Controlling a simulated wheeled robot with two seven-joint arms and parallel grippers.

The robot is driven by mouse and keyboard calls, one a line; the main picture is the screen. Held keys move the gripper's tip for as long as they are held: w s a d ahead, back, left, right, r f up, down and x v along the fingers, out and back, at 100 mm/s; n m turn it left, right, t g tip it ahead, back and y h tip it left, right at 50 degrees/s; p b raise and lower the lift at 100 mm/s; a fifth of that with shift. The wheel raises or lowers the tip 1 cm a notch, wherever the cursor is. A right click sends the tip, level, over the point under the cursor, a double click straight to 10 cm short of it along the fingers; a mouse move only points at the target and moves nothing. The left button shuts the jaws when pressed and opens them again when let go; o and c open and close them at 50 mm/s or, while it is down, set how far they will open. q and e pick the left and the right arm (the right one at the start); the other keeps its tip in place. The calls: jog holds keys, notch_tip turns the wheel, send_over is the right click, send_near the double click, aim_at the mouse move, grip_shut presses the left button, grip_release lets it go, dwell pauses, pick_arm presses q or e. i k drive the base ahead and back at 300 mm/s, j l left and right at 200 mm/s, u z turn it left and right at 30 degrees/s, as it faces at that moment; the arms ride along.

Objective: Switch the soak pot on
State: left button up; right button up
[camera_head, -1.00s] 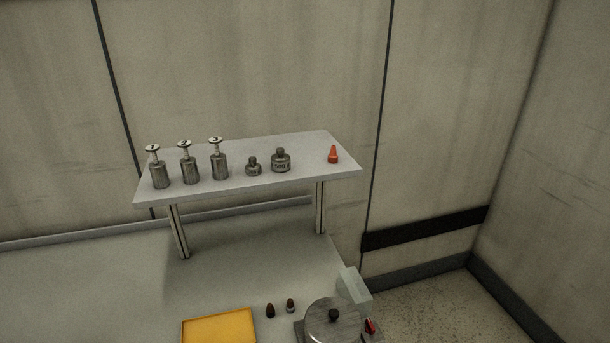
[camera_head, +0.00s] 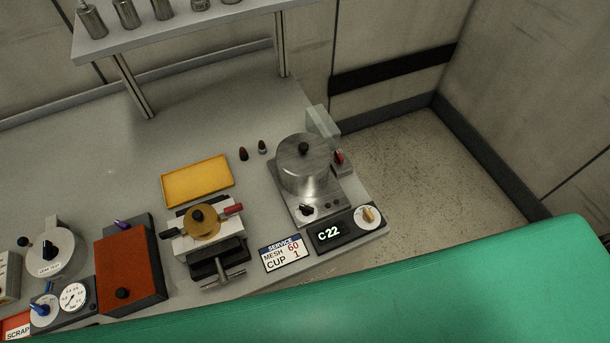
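The soak pot (camera_head: 303,166) is a steel pot with a black lid knob, on a grey base at the right end of the bench. On its base front are a black knob (camera_head: 306,210), a dark display (camera_head: 328,233) reading "C 22", and a white dial with a yellow pointer (camera_head: 368,215). A red switch-like part (camera_head: 339,157) is at the pot's right, beside a clear raised plate (camera_head: 323,122). I cannot tell whether the pot is on. Neither of my grippers is in view.
A yellow tray (camera_head: 197,181), a clamp with a brass disc (camera_head: 202,222), a red-lidded box (camera_head: 130,264) and a service card (camera_head: 285,253) lie left of the pot. The shelf (camera_head: 190,28) holds metal bottles. A green surface (camera_head: 460,285) covers the lower right.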

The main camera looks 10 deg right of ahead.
aim_at(306, 211)
jog(key=k+l+z, duration=0.1)
jog(key=l, duration=0.7)
jog(key=k+l, duration=0.1)
jog(key=l, duration=0.65)
jog(key=z, duration=0.05)
